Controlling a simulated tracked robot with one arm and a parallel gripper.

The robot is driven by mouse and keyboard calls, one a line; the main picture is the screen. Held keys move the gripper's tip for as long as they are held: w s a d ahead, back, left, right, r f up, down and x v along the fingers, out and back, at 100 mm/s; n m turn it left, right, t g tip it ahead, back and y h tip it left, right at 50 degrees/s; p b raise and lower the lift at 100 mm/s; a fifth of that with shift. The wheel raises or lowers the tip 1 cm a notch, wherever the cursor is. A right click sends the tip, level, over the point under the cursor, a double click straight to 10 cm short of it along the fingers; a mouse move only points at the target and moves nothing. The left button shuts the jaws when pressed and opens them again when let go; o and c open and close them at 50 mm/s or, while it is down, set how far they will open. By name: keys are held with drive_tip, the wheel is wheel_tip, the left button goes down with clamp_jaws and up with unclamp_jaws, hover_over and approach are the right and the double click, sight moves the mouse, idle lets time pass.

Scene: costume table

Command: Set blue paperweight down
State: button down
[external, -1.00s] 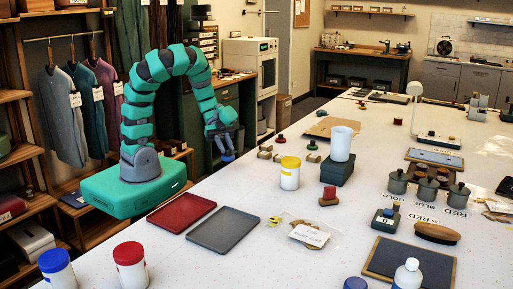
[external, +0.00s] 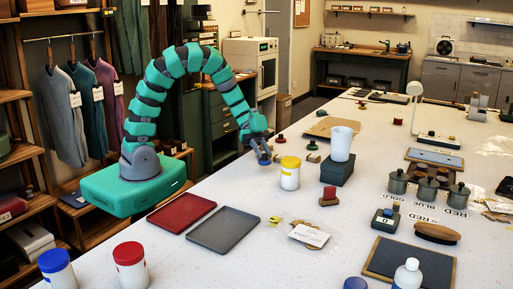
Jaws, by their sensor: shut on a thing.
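My gripper (external: 264,158) is shut, low over the left edge of the long white table, left of the yellow-lidded jar. A small blue piece (external: 264,159) shows between its fingers and appears to be the blue paperweight. The fingers hide most of it. I cannot tell whether it touches the table. A small wooden block (external: 277,157) sits just right of the fingers, and another (external: 312,157) is farther right.
A yellow-lidded white jar (external: 290,173) stands close in front and to the right. A white cup on a dark block (external: 338,172) is farther right. Red (external: 181,213) and grey (external: 224,230) trays lie nearer. A green-topped piece (external: 312,146) and a red one (external: 281,137) stand behind.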

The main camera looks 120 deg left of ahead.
drive_tip(key=shift+f, duration=1.65)
drive_tip(key=shift+f, duration=0.1)
drive_tip(key=c, duration=1.2)
unclamp_jaws()
drive_tip(key=shift+c, duration=0.2)
drive_tip(key=v, duration=1.2)
drive_tip(key=shift+s+d, duration=0.1)
